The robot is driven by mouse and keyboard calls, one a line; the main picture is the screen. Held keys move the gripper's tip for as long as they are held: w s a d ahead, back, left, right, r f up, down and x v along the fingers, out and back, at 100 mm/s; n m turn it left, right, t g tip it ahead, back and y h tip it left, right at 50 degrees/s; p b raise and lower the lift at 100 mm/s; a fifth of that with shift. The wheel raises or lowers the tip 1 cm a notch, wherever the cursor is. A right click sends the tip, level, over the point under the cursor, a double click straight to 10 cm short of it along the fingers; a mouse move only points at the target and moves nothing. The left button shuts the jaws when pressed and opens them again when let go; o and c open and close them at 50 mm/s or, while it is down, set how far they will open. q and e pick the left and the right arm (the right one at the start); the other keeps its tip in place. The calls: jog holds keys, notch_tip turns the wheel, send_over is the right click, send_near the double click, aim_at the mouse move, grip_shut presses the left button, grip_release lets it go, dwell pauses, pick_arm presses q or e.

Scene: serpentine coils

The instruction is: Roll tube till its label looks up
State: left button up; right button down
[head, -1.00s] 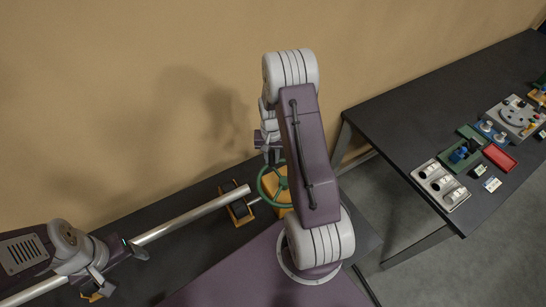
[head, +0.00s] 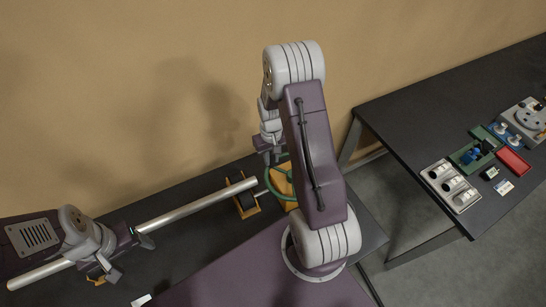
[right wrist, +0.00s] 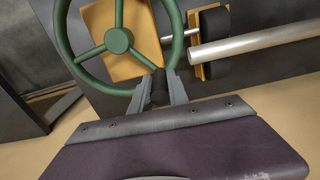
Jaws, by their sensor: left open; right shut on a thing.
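The tube (head: 200,200) is a long plain silver bar lying slantwise across the dark bench; no label shows on its visible part. It also shows in the right wrist view (right wrist: 255,40). A green handwheel (head: 279,196) stands by its right end. My right gripper (right wrist: 158,90) is shut on the dark handle (right wrist: 159,88) at the handwheel's rim (right wrist: 150,65); my arm partly hides this in the head view. My left gripper (head: 128,256) is open at the tube's left part and overlaps it; whether its fingers straddle or touch the tube is unclear.
A yellow support with a dark roller (head: 247,203) is under the tube's right end. A small white piece (head: 141,300) lies at the bottom edge. A second table (head: 400,130) at right carries a grey block (head: 450,185), a red tray (head: 514,162) and other parts.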

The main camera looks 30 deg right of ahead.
pick_arm(q)
jog(key=shift+a, duration=0.1)
pick_arm(e)
jog(key=shift+a, duration=0.15)
jog(key=c, duration=1.5)
grip_release()
jog(key=shift+o, duration=1.1)
pick_arm(q)
jog(key=shift+a, duration=0.2)
pick_arm(e)
jog(key=shift+a, duration=0.15)
jog(key=shift+r, duration=0.3)
notch_tip(320, 180, up, 8)
jog(key=shift+r+b, duration=0.25)
jog(key=shift+b, duration=0.9)
pick_arm(q)
notch_tip(320, 180, down, 2)
jog(key=shift+d+f, duration=0.1)
jog(key=shift+f, duration=0.05)
